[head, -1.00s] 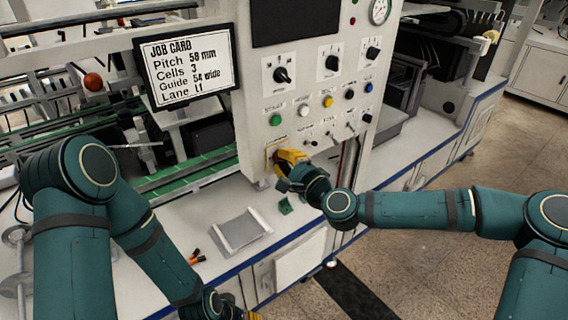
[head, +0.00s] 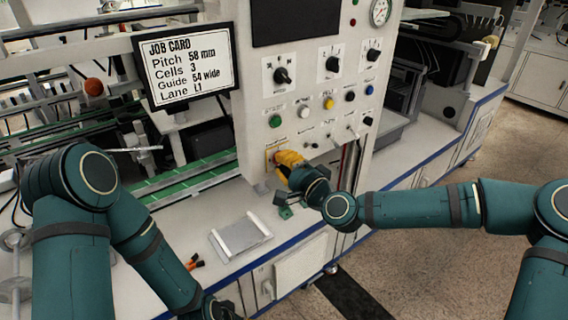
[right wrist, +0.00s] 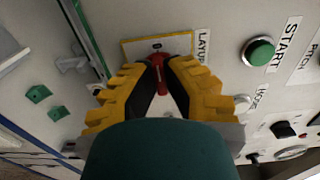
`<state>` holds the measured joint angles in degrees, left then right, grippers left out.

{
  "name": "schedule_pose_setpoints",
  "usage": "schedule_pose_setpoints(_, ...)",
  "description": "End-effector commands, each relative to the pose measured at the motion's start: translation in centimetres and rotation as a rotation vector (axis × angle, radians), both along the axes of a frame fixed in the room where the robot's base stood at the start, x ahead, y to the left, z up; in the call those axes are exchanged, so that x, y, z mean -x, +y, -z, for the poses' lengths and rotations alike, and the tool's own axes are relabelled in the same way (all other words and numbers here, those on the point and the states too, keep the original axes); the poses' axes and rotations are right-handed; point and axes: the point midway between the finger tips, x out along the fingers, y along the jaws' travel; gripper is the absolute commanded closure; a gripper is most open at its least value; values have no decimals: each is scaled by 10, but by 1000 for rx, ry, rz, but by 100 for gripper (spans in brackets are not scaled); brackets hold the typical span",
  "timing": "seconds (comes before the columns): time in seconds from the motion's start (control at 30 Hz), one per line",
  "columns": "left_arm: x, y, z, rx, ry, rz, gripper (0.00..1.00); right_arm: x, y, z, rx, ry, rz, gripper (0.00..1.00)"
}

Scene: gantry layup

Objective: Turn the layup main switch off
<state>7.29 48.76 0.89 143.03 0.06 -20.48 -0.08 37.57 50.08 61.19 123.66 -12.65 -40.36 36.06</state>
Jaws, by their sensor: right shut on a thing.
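The layup main switch is a red handle (right wrist: 160,75) on a yellow-edged plate (right wrist: 130,47), beside a label that reads LAYUP in the right wrist view. In the head view the plate (head: 269,158) is low on the white control panel, partly hidden by my right gripper (head: 279,159). That gripper's yellow fingers with dark pads (right wrist: 160,68) are shut on the red handle, one on each side. The handle lies roughly along the plate's short direction in the wrist view. My left arm reaches the bottom edge of the head view; its fingers are out of frame.
A green START button (head: 275,121) and several knobs and buttons sit above the switch. A job card screen (head: 188,67) hangs to the left. A pale tray (head: 241,236) and small green parts (head: 285,212) lie on the white bench below.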

Motion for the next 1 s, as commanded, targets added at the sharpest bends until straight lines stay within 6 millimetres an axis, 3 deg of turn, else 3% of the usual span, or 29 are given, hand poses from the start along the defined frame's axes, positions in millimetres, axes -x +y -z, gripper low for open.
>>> schedule_pose_setpoints(0.1, 0, 0, 0, 0, 0, 0, 53, 0, 0, -2, -1, -4, 1, 100)
schedule_pose_setpoints(0.13, 0, 0, 0, 0, 0, 0, 53, 0, 0, -2, -1, -4, 1, 82)
schedule_pose_setpoints(0.2, 0, 0, 0, 0, 0, 0, 53, 0, 0, -2, -1, -3, 1, 60)
schedule_pose_setpoints(0.63, 0, 0, 0, 0, 0, 0, 53, 6, -6, 0, 0, 0, 2, 60)
schedule_pose_setpoints(1.0, 0, 0, 0, 0, 0, 0, 53, 61, -46, 0, 1, -1, 3, 60)
